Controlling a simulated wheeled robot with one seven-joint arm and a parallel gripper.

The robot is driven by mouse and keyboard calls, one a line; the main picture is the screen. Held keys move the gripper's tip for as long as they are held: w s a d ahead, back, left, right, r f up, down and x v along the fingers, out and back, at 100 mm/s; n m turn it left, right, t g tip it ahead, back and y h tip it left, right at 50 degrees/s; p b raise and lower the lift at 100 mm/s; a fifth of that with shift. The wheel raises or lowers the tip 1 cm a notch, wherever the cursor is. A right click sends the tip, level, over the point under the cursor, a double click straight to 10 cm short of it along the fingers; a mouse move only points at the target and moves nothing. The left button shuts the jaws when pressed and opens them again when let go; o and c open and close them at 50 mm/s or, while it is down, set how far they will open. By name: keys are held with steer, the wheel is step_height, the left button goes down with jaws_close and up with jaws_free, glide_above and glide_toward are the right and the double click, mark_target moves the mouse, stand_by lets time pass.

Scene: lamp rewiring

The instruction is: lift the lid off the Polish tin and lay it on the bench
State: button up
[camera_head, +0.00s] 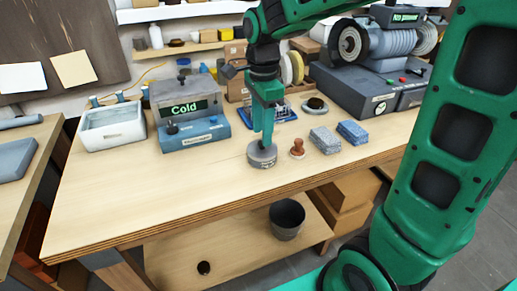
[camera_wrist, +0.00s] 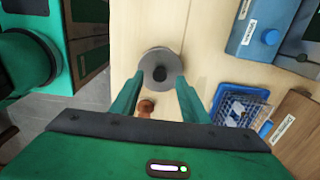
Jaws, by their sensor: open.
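The Polish tin (camera_head: 261,160) is a short round grey tin with a small label, upright near the front edge of the bench (camera_head: 190,180). Its round grey lid (camera_wrist: 160,57) is on top, with a dark knob (camera_wrist: 160,73) in the middle. My gripper (camera_head: 264,140) points down right over the tin. In the wrist view its two fingers (camera_wrist: 160,80) are apart, one to each side of the knob, and hold nothing. I cannot tell whether they touch the lid. The fingers partly hide the lid in the head view.
A brown stamp-like piece (camera_head: 298,148) stands close right of the tin, with a grey block (camera_head: 325,141) and a blue block (camera_head: 353,132) beyond. A blue wire basket (camera_head: 284,114) is behind. The "Cold" unit (camera_head: 187,105) stands left. Bench at front left is clear.

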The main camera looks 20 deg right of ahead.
steer(key=shift+f, duration=1.45)
steer(key=shift+c, duration=0.2)
jaws_close()
